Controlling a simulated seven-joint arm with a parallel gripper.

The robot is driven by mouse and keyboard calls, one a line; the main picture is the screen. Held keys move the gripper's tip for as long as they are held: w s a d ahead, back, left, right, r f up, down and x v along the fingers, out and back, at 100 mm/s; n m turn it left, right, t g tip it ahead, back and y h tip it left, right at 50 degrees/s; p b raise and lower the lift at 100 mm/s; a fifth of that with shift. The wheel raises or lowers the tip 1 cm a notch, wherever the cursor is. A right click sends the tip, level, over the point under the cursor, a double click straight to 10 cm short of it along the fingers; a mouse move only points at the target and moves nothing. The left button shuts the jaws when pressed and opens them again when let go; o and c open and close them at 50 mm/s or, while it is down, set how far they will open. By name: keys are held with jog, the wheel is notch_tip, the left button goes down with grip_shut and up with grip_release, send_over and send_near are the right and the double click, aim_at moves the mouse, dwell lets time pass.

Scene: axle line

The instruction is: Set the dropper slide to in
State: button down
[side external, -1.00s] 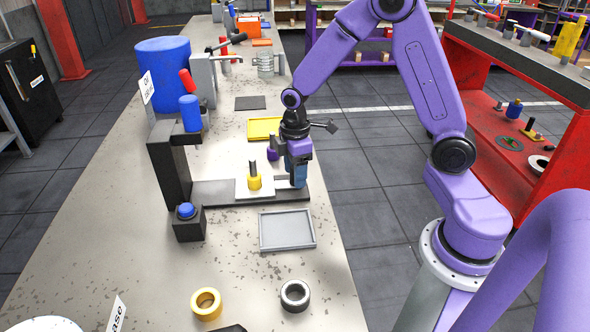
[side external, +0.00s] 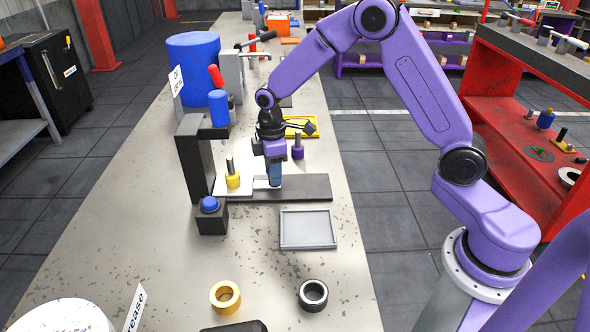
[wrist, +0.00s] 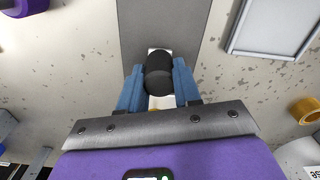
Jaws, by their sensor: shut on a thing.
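The dropper slide is a white plate (side external: 245,189) with a yellow ring (side external: 233,181) around a dark upright pin. It lies on a long dark rail (side external: 308,187), at its left end, at the foot of the black dropper frame (side external: 195,160). A blue cylinder (side external: 218,108) sits on top of the frame's arm. My gripper (side external: 275,183) is at the slide's right end. In the wrist view my gripper's blue fingers (wrist: 158,88) are shut on the slide's black knob (wrist: 158,70), with a little white plate showing beside it.
A black box with a blue button (side external: 210,206) stands in front of the frame. A grey tray (side external: 308,229) lies in front of the rail, and a yellow tray (side external: 300,127) and purple part (side external: 297,150) are behind my gripper. The rail's right part is clear.

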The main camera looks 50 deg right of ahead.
jog(key=shift+w+a, duration=0.5)
jog(key=shift+r, duration=0.1)
jog(key=c, duration=0.8)
grip_release()
notch_tip(320, 180, up, 17)
jog(key=shift+r, duration=0.15)
jog(key=shift+s, duration=0.1)
